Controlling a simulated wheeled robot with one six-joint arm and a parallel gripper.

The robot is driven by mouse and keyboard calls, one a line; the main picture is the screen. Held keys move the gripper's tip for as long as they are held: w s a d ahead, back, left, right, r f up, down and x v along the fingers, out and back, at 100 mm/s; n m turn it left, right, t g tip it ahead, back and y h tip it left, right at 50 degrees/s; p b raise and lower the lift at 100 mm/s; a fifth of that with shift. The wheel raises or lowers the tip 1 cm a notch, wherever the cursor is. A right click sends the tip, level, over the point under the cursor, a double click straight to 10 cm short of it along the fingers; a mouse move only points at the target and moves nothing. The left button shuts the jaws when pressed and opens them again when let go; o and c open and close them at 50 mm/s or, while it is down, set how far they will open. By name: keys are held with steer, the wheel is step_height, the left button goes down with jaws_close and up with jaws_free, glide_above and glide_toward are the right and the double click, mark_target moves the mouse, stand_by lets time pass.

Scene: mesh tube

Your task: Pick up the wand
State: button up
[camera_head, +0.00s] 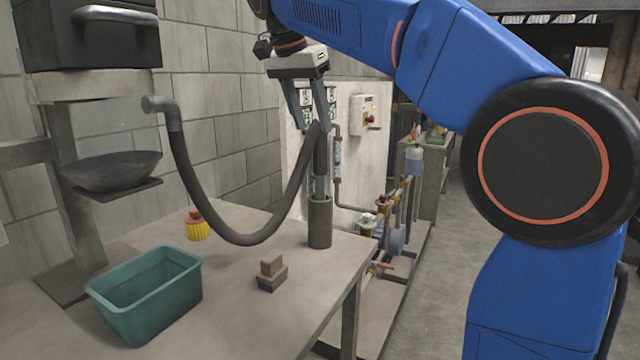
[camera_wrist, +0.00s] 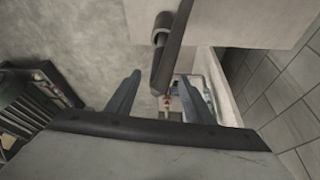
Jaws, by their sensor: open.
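The wand (camera_head: 320,163) is a dark upright tube standing in a grey cylindrical holder (camera_head: 320,222) near the table's right end. A ribbed grey hose (camera_head: 238,238) joins its top and hangs in a deep loop from a pipe fitting at the left. My gripper (camera_head: 314,129) is open, fingers pointing down, at the height of the wand's top. In the wrist view, the dark wand and hose (camera_wrist: 165,70) show ahead of and between the spread fingers of my gripper (camera_wrist: 160,88). I cannot tell whether a finger touches the wand. The wand's lower end is hidden inside the holder.
A teal bin (camera_head: 150,318), a yellow brush (camera_head: 198,227) and small brown blocks (camera_head: 271,274) rest on the table (camera_head: 225,325). A dark bowl-shaped basin (camera_head: 112,172) stands at left. Pipes and valves (camera_head: 385,215) lie beyond the table's right edge.

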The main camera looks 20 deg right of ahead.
mark_target(324, 161)
steer(key=x, duration=1.2)
steer(key=shift+d, duration=0.1)
steer(key=shift+r, duration=0.1)
jaws_close()
